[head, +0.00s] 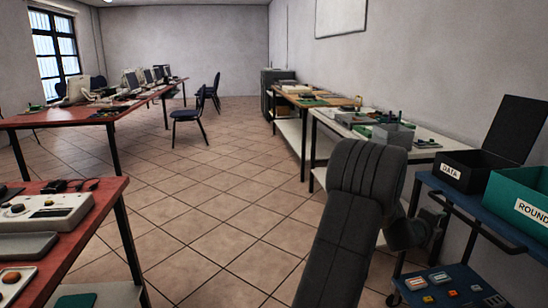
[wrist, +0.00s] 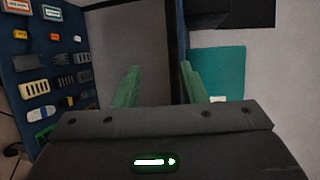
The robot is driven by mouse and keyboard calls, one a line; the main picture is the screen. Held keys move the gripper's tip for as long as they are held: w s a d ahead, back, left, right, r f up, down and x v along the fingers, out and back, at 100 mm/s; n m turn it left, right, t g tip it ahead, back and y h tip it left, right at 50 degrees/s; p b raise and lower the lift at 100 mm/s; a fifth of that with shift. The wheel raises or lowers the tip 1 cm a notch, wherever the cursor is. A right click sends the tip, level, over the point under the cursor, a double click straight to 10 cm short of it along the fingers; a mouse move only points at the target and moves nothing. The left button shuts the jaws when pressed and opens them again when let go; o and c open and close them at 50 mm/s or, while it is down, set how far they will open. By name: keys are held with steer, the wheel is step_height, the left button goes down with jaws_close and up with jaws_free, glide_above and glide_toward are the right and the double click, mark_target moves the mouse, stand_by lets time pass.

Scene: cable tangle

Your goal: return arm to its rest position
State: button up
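My arm (head: 345,220) rises in the lower middle of the head view, with its elbow up and its forearm bending down to the right beside the blue cart. My gripper (wrist: 158,78) shows in the wrist view as two green fingers standing apart. Nothing is between them, so it is open and empty. In the head view the fingers cannot be made out clearly.
A blue cart (head: 445,184) on the right bears a black DATA box (head: 462,173) with its lid up and a teal ROUND box (head: 520,205). Its lower shelf (head: 437,297) holds several connectors. A red table (head: 88,232) stands left. Tiled floor between is clear.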

steer(key=s+a+p, duration=0.3)
steer(key=a, duration=2.3)
steer(key=shift+a+r, duration=0.25)
steer(key=shift+a, duration=0.1)
